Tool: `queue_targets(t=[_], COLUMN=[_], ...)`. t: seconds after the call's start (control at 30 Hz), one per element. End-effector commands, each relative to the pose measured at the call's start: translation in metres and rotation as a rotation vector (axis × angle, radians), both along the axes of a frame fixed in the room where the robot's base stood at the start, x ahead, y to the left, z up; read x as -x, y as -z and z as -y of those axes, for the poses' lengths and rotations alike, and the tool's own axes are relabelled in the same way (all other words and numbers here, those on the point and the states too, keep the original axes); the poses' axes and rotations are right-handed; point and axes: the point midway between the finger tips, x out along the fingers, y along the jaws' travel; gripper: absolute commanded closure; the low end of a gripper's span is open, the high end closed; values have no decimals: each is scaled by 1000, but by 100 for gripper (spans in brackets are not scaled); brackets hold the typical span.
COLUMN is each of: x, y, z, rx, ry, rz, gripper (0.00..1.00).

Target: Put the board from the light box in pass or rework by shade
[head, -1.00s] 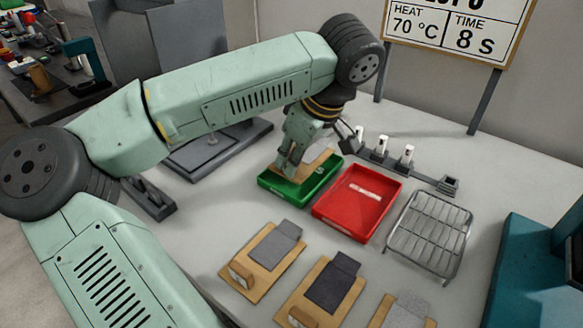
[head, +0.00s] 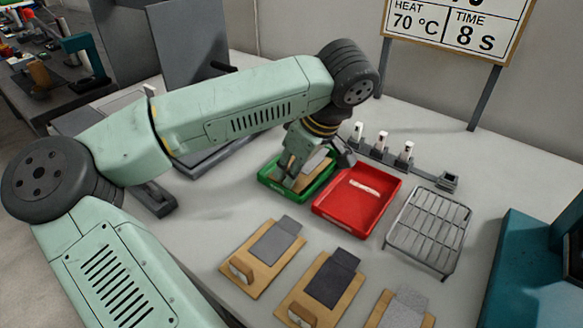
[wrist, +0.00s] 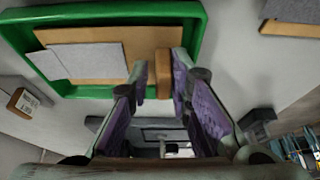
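A wooden board with a light grey swatch (head: 317,160) lies in the green tray (head: 322,182); in the wrist view the board (wrist: 115,42) appears inside the tray rim (wrist: 100,10). My gripper (head: 289,174) is down at the tray, at the board's handle end. In the wrist view its purple-padded fingers (wrist: 160,82) stand on both sides of the wooden handle block (wrist: 163,68). A gap shows between the left finger and the block, so the gripper looks open. The red tray (head: 335,213) beside it holds only a pale label strip.
Boards with grey swatches lie in front: a mid grey one (head: 263,258), a dark one (head: 322,290) and a speckled one (head: 400,310). A wire rack (head: 430,230) stands right of the red tray. A teal machine (head: 520,270) is at the right edge.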

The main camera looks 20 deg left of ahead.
Motion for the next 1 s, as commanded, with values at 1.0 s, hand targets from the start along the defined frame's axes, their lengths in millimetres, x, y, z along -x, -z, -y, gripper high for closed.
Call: queue_targets(t=[1.0], x=[16], y=[-114], z=[43], rx=[0], ry=[0], rz=[0], gripper=[80])
